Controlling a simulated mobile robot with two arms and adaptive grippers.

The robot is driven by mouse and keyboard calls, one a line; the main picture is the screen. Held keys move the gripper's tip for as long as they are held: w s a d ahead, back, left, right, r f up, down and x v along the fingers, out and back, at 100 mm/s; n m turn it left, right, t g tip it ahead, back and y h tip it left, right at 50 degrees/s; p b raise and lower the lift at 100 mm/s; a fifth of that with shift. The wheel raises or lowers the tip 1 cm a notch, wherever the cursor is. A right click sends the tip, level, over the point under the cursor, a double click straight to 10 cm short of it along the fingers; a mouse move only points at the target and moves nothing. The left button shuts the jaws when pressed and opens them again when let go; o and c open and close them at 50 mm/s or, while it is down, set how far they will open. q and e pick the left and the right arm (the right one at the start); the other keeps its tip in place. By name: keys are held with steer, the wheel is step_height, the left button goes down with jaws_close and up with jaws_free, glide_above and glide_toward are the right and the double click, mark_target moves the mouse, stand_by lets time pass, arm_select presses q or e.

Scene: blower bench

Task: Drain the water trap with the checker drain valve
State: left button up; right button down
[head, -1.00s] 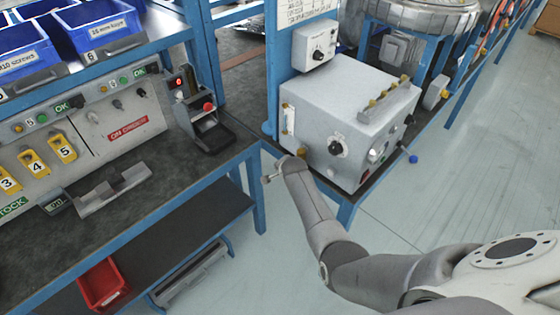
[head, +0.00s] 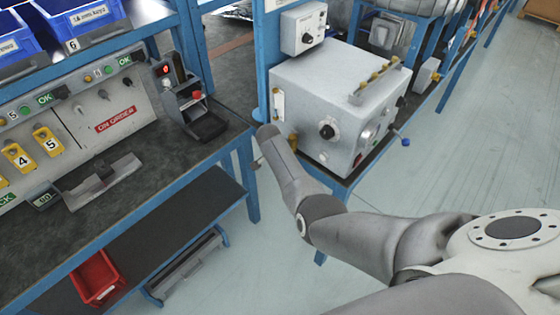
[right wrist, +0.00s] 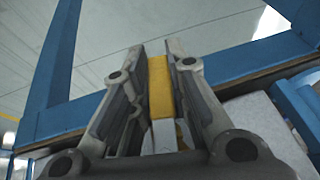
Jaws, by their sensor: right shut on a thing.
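The grey checker box (head: 335,105) stands on the blue-framed stand in the head view. A slim pale fitting with a yellowish top, perhaps the water trap (head: 278,104), is on its left side; its lower end is hidden by my right arm. In the right wrist view my right gripper (right wrist: 160,75) is shut on a yellow piece (right wrist: 159,88), perhaps the drain valve handle, with a finger on either side. A pale part shows below the yellow piece. In the head view my forearm largely hides this gripper. My left gripper is not in view.
The workbench (head: 145,205) at left bears a black stand with a red button (head: 197,96). A blue bench leg (head: 248,180) is close to my right forearm. A red bin (head: 97,277) sits on the lower shelf. The floor at right is clear.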

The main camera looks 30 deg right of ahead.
steer(key=shift+s, duration=0.1)
steer(key=c, duration=1.4)
jaws_free()
steer(key=shift+r, duration=0.15)
steer(key=v, duration=1.1)
steer(key=shift+r, duration=0.35)
